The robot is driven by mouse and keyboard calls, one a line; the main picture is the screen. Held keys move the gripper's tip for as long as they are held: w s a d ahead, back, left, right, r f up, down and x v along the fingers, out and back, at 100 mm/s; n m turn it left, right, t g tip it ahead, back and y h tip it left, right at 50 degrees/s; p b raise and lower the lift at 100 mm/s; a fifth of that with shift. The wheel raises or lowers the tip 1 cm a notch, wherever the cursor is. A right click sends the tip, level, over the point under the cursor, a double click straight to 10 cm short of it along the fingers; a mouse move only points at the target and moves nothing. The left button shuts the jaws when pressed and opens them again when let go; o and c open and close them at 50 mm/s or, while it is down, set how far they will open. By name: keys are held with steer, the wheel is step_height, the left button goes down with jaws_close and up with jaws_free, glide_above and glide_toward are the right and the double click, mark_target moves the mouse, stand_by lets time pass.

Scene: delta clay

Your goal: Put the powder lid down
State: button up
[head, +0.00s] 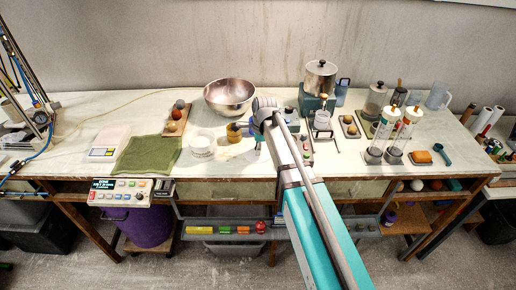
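My arm reaches over the table (75,160) from the lower right, and its wrist ends near the middle of the work surface. My gripper (256,138) is small in the head view and mostly hidden by my wrist, so its fingers and anything between them cannot be made out. A small amber jar (234,137) stands just left of my gripper, with something dark and bluish at its top. A white translucent tub (202,143) stands left of the jar. I cannot tell for certain which thing is the powder lid.
A steel bowl (229,95) stands behind the jar. A wooden tray with balls (175,122) and a green cloth (149,154) lie to the left. A metal pot (319,77) and clear cylinders (384,132) stand to the right. Some bare tabletop shows in front of the tub.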

mark_target(262, 152)
steer(key=o, duration=0.4)
steer(key=shift+r, duration=0.15)
steer(key=r+p, duration=0.4)
steer(key=d+r+p, duration=0.1)
steer(key=r+p, duration=0.7)
steer(key=shift+d, duration=0.2)
stand_by(0.5)
stand_by(0.6)
steer(key=s+d+n, duration=0.5)
steer(key=s+n, duration=0.1)
steer(key=s+d+n+h, duration=0.1)
steer(key=s+d+n, duration=0.4)
steer(key=s, duration=0.1)
steer(key=s+d+n, duration=0.5)
steer(key=s+n, duration=0.1)
steer(key=shift+s+d+f+n, duration=0.1)
steer(key=shift+s+n, duration=0.05)
steer(key=shift+n, duration=0.15)
